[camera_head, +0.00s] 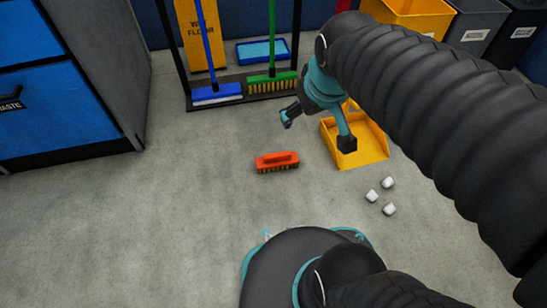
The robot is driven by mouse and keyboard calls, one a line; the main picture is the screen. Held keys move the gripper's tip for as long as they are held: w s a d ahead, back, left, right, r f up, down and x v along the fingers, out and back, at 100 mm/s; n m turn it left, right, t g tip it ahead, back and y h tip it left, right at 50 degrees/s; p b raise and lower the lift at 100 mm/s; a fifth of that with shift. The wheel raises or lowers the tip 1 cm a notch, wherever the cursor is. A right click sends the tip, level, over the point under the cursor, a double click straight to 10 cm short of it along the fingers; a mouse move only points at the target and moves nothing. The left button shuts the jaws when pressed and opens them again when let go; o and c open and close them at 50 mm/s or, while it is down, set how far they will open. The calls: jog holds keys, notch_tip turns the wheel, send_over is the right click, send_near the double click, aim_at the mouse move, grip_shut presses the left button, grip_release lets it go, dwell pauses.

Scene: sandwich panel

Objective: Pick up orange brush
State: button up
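The orange brush (277,160) lies on the grey floor near the middle of the head view, bristles down, with its raised handle on top. My gripper (316,132) is above and to the right of the brush in the picture. Its two teal fingers with dark tips are spread wide apart, with nothing between them. The gripper does not touch the brush. The brush is in full view.
A yellow dustpan (372,148) lies on the floor right of the brush, partly behind my gripper. Several small white pieces (388,183) lie below it. A blue broom (216,93) and green broom (272,84) stand at a rack behind. A blue cabinet (60,105) is at left.

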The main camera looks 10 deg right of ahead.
jog(key=w+f+n+g+p, duration=0.2)
jog(key=w+f+n, duration=0.3)
jog(key=w, duration=0.7)
jog(key=n+g+p, duration=0.2)
jog(key=n, duration=0.6)
send_over(277, 159)
notch_tip(277, 159, down, 23)
jog(key=f+n, duration=0.1)
jog(key=f, duration=1.1)
jog(key=w+f+n+g, duration=0.1)
jog(key=f, duration=0.5)
jog(key=shift+n, duration=0.3)
jog(key=shift+w+d+f+b, duration=0.1)
jog(key=shift+f+b, duration=0.1)
jog(key=shift+f, duration=1.35)
jog(key=shift+d+f+b, duration=0.1)
jog(key=shift+f+b, duration=0.05)
jog(key=shift+f, duration=1.35)
jog(key=shift+c, duration=0.2)
jog(key=c, duration=1.4)
jog(key=shift+r, duration=0.1)
